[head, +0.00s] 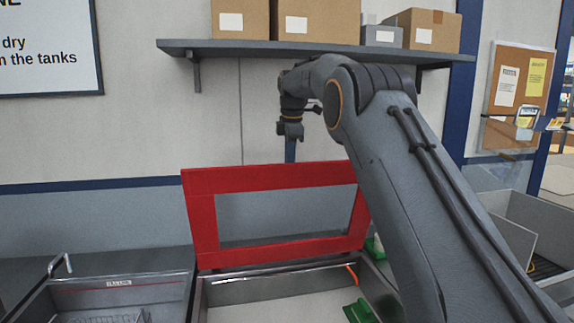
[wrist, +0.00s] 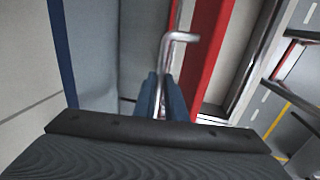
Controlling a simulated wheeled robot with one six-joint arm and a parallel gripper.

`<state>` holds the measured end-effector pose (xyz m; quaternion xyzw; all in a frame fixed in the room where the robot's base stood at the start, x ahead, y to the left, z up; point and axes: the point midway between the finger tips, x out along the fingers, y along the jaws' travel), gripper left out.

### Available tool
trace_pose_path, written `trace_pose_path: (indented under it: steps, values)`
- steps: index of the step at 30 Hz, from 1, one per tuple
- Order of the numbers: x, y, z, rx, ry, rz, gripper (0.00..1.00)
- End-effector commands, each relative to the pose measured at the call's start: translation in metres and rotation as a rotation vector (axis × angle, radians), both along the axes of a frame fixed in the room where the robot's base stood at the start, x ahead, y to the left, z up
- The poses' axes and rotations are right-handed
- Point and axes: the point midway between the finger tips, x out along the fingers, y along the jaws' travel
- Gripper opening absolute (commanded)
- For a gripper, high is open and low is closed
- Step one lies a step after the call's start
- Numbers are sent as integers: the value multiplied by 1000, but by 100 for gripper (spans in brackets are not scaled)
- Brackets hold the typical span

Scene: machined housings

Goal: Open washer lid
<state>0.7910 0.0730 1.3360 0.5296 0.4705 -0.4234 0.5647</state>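The red washer lid (head: 204,220), a frame with a clear window, stands raised and tilted behind the open washer tank (head: 200,300) in the head view. It also shows in the wrist view (wrist: 206,60) as a red strip right of centre. My gripper (head: 290,152) is at the lid's top edge. In the wrist view, the blue fingers of my gripper (wrist: 161,96) close around a bent metal handle (wrist: 180,37) beside the red frame. The handle is hidden in the head view, and the fingers partly cover it in the wrist view.
A shelf (head: 330,50) with several boxes hangs on the wall above my gripper. Another tank (head: 120,285) with a metal handle is at the left. A green object (head: 359,311) sits at the washer's front right. A grey bin (head: 530,225) stands at the right.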

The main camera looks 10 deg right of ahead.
Motion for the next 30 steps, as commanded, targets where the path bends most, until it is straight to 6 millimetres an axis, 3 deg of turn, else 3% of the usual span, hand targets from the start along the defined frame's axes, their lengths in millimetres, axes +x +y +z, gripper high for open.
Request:
trace_pose_path:
  steps: [1,13,14,16,26,30]
  values:
    - [0,-5,-9,-10,13,-3,0]
    - [-1,5,-9,-14,14,11,0]
    - [-1,6,-9,-13,14,11,16]
    - [-1,7,-8,-12,13,13,28]
    - [-1,13,-1,-7,4,19,29]
    - [-3,14,12,-7,1,20,29]
